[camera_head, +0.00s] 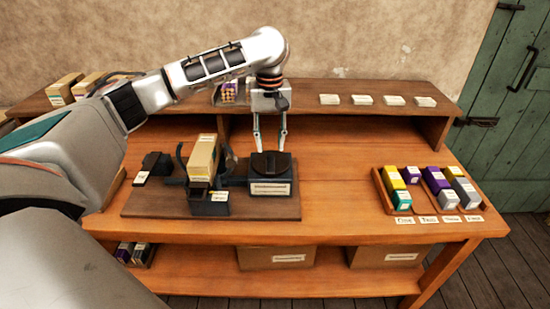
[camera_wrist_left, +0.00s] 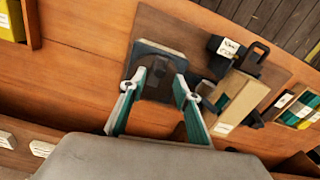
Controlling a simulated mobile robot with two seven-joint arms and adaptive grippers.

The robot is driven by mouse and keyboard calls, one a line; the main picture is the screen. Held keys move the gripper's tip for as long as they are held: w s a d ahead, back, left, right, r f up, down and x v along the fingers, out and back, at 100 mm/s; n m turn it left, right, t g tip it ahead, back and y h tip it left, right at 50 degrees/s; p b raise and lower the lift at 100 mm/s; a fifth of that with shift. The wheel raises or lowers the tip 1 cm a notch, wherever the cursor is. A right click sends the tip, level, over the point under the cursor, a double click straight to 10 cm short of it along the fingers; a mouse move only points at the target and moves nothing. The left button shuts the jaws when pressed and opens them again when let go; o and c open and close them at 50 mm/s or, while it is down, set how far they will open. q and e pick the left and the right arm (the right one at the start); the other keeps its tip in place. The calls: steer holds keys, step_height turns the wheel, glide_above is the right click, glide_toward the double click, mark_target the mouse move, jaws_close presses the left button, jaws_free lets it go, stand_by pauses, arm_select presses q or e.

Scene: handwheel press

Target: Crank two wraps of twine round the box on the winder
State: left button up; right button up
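A tan box (camera_head: 203,158) stands upright in the winder (camera_head: 208,202), between dark curved arms on a wooden board (camera_head: 150,205). The box also shows in the left wrist view (camera_wrist_left: 240,97). To its right on the board is a dark, labelled unit (camera_head: 270,188) with a round dark top (camera_head: 270,163); it shows in the left wrist view too (camera_wrist_left: 165,52). My left gripper (camera_head: 270,148) points down just above this top, its fingers apart. In the left wrist view, the fingertips (camera_wrist_left: 161,78) lie either side of a dark part of it; contact is unclear. I cannot make out twine.
A tray (camera_head: 380,190) of coloured boxes stands at the right, with labels before it. White cards (camera_head: 362,100) lie on the raised back shelf (camera_head: 310,87). A small dark block (camera_head: 157,163) is on the board's left. The middle-right bench is clear.

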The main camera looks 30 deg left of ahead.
mark_target(270, 155)
arm_select(q)
steer(key=shift+w+a, duration=0.1)
steer(key=shift+w, duration=0.15)
steer(key=shift+s+f, duration=0.15)
steer(key=shift+f, duration=3.55)
jaws_close()
